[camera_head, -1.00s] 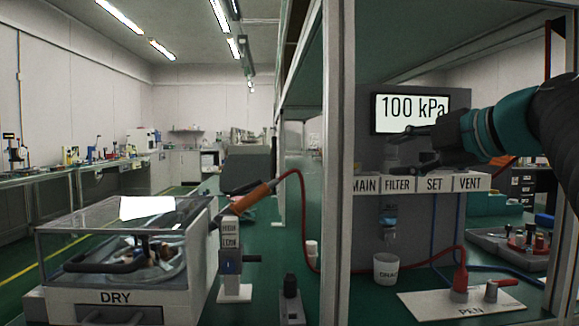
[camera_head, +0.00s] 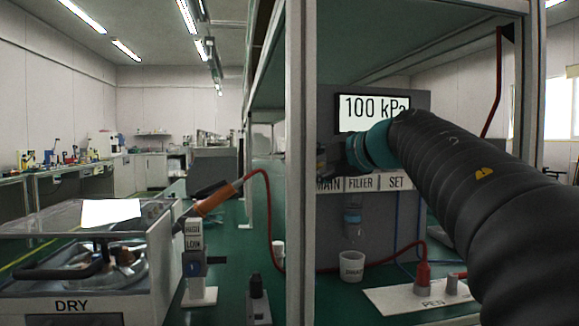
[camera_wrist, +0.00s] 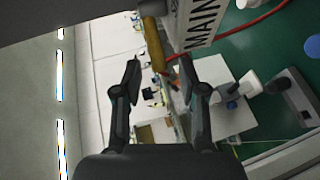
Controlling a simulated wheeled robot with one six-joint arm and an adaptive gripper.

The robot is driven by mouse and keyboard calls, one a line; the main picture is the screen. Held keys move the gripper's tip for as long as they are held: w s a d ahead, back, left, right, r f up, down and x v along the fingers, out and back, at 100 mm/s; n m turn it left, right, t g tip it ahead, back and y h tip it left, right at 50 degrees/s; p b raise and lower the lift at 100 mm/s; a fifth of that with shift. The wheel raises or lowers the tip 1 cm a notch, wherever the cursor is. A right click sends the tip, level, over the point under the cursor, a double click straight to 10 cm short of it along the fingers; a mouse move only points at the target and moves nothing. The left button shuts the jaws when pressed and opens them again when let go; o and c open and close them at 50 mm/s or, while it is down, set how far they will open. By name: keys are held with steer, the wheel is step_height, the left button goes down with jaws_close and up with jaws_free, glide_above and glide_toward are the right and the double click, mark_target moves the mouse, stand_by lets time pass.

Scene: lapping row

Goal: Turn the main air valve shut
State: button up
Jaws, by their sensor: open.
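The MAIN label (camera_head: 328,184) is partly covered by the frame post in the head view; it also shows at the top of the wrist view (camera_wrist: 203,22). Beside it in the wrist view is a yellow-brown bar (camera_wrist: 153,42), which looks like the main valve's handle. My gripper (camera_wrist: 160,60) is open, with the bar appearing between its fingertips. Whether it touches the bar or is short of it in depth, I cannot tell. In the head view the fingers and valve are hidden by the post and my arm. The display (camera_head: 373,113) reads 100 kPa.
The upright post (camera_head: 300,200) stands close to my gripper. FILTER (camera_head: 361,183) and SET (camera_head: 397,182) labels lie to the right. A white cup (camera_head: 351,266), a PEN plate (camera_head: 418,297) and a red hose (camera_head: 268,205) are below. The DRY box (camera_head: 72,304) is at left.

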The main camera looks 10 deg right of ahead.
jaws_close()
steer(key=shift+d+y+p, duration=0.15)
steer(key=shift+y+p, duration=0.15)
steer(key=shift+s+d+n+g+y+p, duration=0.1)
steer(key=shift+d+n+g+y+p, duration=0.55)
steer(key=shift+n+g+y+p, duration=0.5)
steer(key=shift+s+d+n+g+y+p, duration=0.1)
steer(key=shift+d+n+g+y+p, duration=0.55)
steer(key=shift+n+g+y+p, duration=0.45)
steer(key=shift+s+d+n+g+y+p, duration=0.1)
steer(key=shift+d+n+g+y+p, duration=0.7)
steer(key=shift+n+p, duration=0.55)
steer(key=shift+a+g, duration=0.1)
steer(key=shift+g, duration=0.15)
